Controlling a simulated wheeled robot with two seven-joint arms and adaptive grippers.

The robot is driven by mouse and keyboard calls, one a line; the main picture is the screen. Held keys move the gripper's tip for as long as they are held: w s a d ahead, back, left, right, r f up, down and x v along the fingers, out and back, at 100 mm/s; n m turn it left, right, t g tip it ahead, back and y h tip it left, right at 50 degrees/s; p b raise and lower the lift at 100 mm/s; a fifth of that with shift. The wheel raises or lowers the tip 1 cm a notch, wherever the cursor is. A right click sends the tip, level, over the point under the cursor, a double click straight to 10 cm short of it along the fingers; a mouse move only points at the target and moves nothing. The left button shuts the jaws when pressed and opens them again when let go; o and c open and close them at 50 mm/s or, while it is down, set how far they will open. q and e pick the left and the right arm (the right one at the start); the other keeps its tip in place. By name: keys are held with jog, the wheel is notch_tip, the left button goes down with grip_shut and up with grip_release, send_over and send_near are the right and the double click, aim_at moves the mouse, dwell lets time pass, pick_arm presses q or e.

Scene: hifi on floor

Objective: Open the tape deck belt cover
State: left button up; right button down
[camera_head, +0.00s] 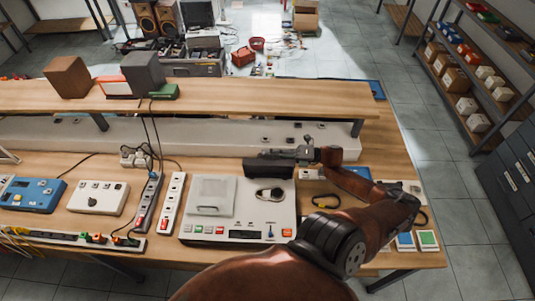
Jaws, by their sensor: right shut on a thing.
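The tape deck (188,229) is a white box on the wooden bench in the middle of the view, with a row of buttons along its front edge. A light grey square panel (211,196) lies on its left half. A dark cover (268,168) stands raised at the deck's back right, above an oval part with a dark opening (270,195). I take it to be the belt cover. My right gripper (290,155) is at the upper edge of this cover and is shut on it; its fingertips are small and hard to make out. My left gripper is not in view.
Power strips (172,202) lie left of the deck, with a white box (98,198) and a blue device (32,194) farther left. A raised wooden shelf (230,97) runs behind. Green and blue tiles (427,239) lie at the bench's right end.

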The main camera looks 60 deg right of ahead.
jog(key=c, duration=2.1)
grip_release()
jog(key=shift+s+d, duration=0.1)
jog(key=v, duration=1.1)
jog(key=shift+s+d, duration=0.25)
jog(key=shift+s, duration=0.1)
jog(key=shift+f, duration=0.1)
jog(key=shift+s, duration=0.1)
jog(key=b+v, duration=0.4)
jog(key=v, duration=0.4)
jog(key=shift+s+d, duration=0.25)
jog(key=shift+s, duration=0.1)
jog(key=shift+c, duration=0.5)
